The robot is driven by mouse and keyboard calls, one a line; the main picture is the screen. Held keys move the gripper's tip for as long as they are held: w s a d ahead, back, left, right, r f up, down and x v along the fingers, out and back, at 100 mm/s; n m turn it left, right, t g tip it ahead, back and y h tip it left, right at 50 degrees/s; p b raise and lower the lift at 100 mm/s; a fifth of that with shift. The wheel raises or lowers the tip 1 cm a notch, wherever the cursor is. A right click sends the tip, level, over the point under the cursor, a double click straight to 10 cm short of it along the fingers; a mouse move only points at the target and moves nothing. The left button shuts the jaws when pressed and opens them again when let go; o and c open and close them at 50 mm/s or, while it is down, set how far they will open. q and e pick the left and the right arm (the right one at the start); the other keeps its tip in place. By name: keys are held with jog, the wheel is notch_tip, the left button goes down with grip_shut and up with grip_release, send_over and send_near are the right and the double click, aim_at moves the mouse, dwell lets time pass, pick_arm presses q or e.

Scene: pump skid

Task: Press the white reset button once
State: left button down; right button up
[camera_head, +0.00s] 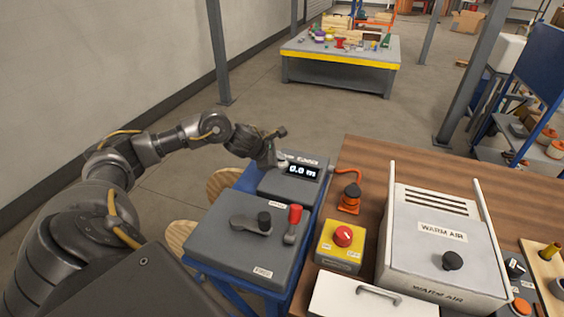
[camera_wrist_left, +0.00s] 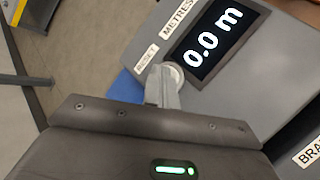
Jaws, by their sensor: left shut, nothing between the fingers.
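The white reset button (camera_wrist_left: 176,74) sits on a grey counter box (camera_head: 289,187), beside its lit display (camera_head: 302,171) reading 0.0. In the left wrist view the display (camera_wrist_left: 214,40) reads 0.0 m, and a RESET label (camera_wrist_left: 146,57) lies beside the button. In the head view the button (camera_head: 283,165) is a small pale spot. My left gripper (camera_head: 277,164) is shut and empty, its fingertips at the button and partly covering it. Whether they touch or press it I cannot tell. My right gripper is not in view.
Right in front of the counter is a grey box (camera_head: 230,258) with black and red-tipped levers. A yellow box with a red button (camera_head: 343,236), an orange-based item (camera_head: 350,199) and a warm air unit (camera_head: 440,240) stand on the wooden table.

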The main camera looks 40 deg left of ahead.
pick_arm(q)
jog(key=shift+r, duration=0.1)
jog(key=shift+r+p, duration=0.55)
jog(key=shift+r, duration=0.2)
jog(key=shift+r+p, duration=1.75)
jog(key=shift+r, duration=0.8)
